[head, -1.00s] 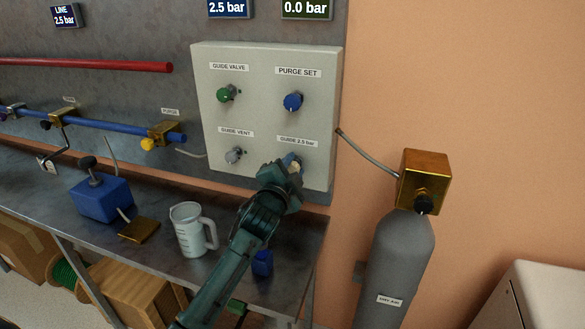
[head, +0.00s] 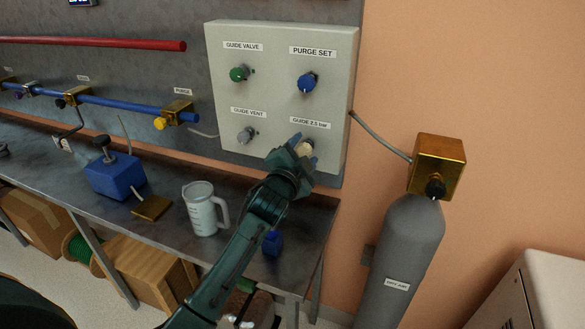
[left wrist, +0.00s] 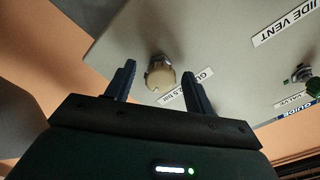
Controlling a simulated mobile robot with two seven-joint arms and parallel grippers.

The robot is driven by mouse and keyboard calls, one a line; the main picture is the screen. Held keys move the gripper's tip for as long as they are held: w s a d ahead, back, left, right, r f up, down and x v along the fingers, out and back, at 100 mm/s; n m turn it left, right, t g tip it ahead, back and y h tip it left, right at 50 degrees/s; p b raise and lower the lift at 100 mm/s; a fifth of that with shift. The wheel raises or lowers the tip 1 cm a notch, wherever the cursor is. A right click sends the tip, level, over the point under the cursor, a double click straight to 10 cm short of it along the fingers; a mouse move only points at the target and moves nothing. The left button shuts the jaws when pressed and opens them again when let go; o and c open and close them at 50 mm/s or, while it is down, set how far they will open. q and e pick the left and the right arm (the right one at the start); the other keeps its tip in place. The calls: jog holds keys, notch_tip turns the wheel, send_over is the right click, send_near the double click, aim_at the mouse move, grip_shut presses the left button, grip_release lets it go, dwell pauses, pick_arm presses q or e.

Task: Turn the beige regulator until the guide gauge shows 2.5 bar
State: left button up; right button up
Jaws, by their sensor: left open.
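The beige regulator (head: 307,148) is a round knob at the lower right of the pale panel (head: 285,95), under the label "GUIDE 2.5 bar". My left gripper (head: 304,151) is open in front of it and partly hides it. In the left wrist view the beige regulator (left wrist: 160,74) shows between the open fingers of my left gripper (left wrist: 158,70), with a gap on each side. Whether the fingertips reach around it is hard to tell. The gauge displays above the panel are out of view now. My right gripper is not in view.
A green knob (head: 239,74), a blue knob (head: 307,83) and a grey knob (head: 246,136) share the panel. A jug (head: 201,210) and a blue box (head: 114,176) stand on the bench below. A grey cylinder (head: 400,245) stands to the right.

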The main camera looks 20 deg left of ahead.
pick_arm(q)
jog(key=s+b, duration=0.1)
jog(key=s, duration=1.1)
jog(key=shift+a, duration=0.2)
jog(key=s+d+f+n+g+h, duration=0.1)
jog(key=s+d+f+n+g, duration=0.1)
jog(key=s+f, duration=0.9)
jog(key=s+d+f+n+g+h+p, duration=0.1)
jog(key=s+f+n+g, duration=0.4)
jog(key=s+f, duration=0.6)
notch_tip(320, 180, down, 3)
jog(key=shift+d+r+n+h, duration=0.1)
jog(key=shift+d+n+h, duration=0.3)
jog(key=shift+d+n, duration=0.4)
dwell(2.8)
